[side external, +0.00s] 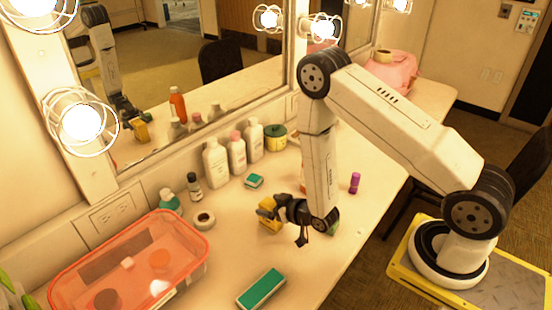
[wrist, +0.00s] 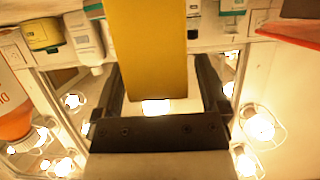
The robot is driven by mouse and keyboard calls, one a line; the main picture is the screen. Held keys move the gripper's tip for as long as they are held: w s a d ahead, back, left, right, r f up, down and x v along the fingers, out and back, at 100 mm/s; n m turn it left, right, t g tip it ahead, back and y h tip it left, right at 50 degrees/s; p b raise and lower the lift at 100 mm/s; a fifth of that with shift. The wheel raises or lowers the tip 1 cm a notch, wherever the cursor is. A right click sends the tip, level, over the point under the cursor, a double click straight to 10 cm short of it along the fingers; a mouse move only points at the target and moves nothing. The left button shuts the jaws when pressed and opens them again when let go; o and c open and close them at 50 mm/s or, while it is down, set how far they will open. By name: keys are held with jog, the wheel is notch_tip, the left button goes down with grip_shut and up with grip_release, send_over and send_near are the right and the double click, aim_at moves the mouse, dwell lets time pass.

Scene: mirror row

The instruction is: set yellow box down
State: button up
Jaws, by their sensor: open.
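The yellow box (side external: 266,213) is at the middle of the white counter (side external: 235,250), at the tip of my gripper (side external: 279,211). In the wrist view the yellow box (wrist: 150,50) fills the space between the two dark fingers of my gripper (wrist: 158,65). The fingers are open around it, with a gap showing on the right side. The box looks to be at or very near the counter, but its underside is hidden, so I cannot tell whether it touches.
A clear orange bin (side external: 185,275) stands at front left. A green-topped block (side external: 261,288) lies at the front, a tape roll (side external: 204,219) to the left. White bottles (side external: 215,163) and a small teal block (side external: 254,181) are near the mirror. A purple cylinder (side external: 355,183) stands right.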

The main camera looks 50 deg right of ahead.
jog(key=v, duration=0.7)
jog(key=shift+s, duration=0.2)
jog(key=shift+w+r, duration=0.1)
jog(key=shift+r, duration=0.05)
dwell(0.5)
jog(key=s+r+g, duration=0.3)
jog(key=r+g, duration=0.2)
jog(key=r, duration=0.2)
jog(key=s+a+r+g, duration=0.1)
jog(key=s+r+g, duration=0.3)
jog(key=r+g, duration=0.2)
jog(key=shift+a+r, duration=0.25)
jog(key=shift+r, duration=0.3)
